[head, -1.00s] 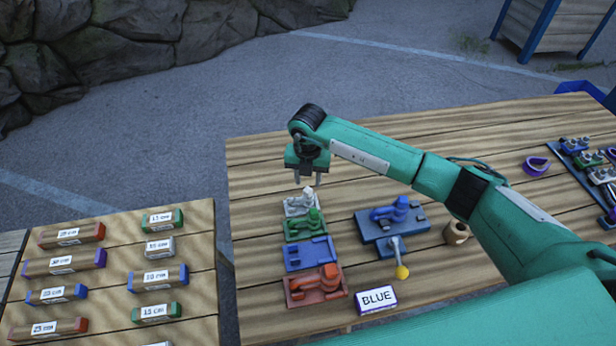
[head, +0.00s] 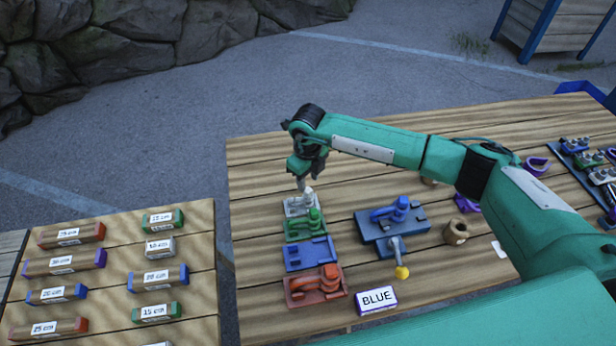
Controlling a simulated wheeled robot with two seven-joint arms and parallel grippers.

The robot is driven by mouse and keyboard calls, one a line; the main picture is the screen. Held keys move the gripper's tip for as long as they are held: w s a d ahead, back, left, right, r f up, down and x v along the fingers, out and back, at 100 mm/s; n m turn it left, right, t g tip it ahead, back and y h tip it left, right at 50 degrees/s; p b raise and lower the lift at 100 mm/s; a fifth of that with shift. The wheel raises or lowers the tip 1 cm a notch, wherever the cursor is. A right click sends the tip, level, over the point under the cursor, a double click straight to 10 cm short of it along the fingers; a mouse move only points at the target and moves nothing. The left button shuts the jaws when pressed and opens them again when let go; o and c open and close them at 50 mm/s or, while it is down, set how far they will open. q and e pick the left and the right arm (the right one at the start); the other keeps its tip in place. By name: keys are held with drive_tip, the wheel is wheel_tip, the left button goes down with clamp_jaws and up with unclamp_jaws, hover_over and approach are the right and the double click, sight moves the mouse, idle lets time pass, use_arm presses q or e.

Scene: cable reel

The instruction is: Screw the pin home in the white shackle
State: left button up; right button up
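The white shackle (head: 303,203) sits on its white base at the far end of a row of coloured bases on the wooden table. My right gripper (head: 302,183) points down right at the white shackle, its fingertips at or just above the top of it. The fingers look close together, but at this size I cannot tell whether they are shut on the pin. The pin cannot be made out apart from the shackle. My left gripper is not in view.
Green (head: 305,226), blue (head: 310,254) and red (head: 316,287) bases follow toward me. A blue shackle stands on a grey-blue block (head: 379,226) to the right, with a yellow-knobbed lever (head: 401,272). A BLUE sign (head: 376,300) and a wooden cup (head: 456,231) stand nearby.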

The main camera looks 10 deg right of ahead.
sight(308, 190)
drive_tip(key=shift+f+b, duration=2.1)
drive_tip(key=shift+f, duration=0.25)
clamp_jaws()
drive_tip(key=shift+m, duration=0.3)
